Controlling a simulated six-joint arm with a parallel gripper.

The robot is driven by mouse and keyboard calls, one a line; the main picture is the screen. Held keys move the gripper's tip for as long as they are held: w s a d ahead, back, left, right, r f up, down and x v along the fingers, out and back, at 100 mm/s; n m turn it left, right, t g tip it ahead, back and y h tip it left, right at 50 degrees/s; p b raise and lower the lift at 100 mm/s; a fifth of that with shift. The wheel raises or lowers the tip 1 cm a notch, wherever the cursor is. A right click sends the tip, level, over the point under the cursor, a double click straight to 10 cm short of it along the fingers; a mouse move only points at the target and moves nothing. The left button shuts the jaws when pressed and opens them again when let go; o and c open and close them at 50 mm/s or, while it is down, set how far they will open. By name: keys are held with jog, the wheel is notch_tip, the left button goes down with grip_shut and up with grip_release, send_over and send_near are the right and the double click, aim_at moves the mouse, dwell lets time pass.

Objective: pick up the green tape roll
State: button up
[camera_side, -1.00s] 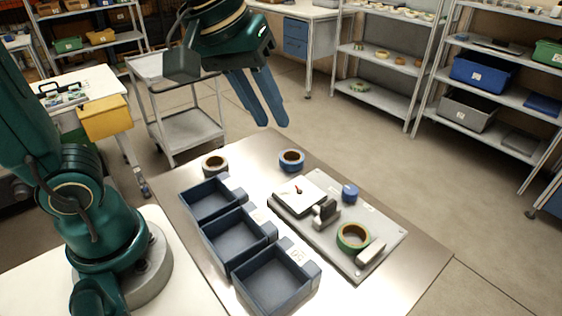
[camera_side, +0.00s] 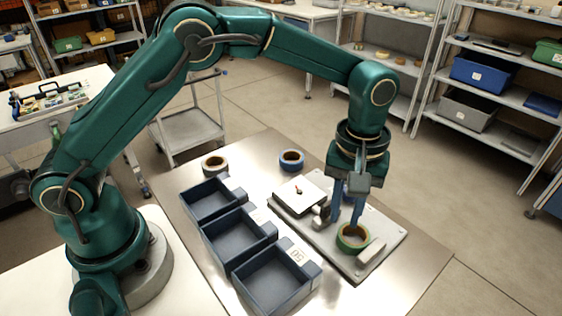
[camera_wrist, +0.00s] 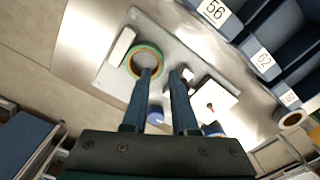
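The green tape roll (camera_side: 343,246) lies flat on the grey board at its front right; it also shows in the wrist view (camera_wrist: 131,62), with a tan inner core. My gripper (camera_side: 345,222) points down over the roll, its two blue fingers apart with nothing between them that I can make out. In the wrist view my gripper (camera_wrist: 160,72) has one fingertip over the roll's hole and near rim, and the other outside the roll by a dark block. I cannot tell whether the fingers touch the roll.
The grey board (camera_side: 317,243) also carries a white pad (camera_side: 299,194), a white block (camera_side: 371,252) and a small upright block (camera_side: 322,214). A blue roll (camera_side: 292,160) and a dark grey roll (camera_side: 214,163) stand behind. Three blue bins (camera_side: 238,239) stand left.

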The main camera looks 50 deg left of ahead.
aim_at(341, 229)
jog(key=shift+f, duration=1.85)
grip_shut()
jog(key=shift+r, duration=0.1)
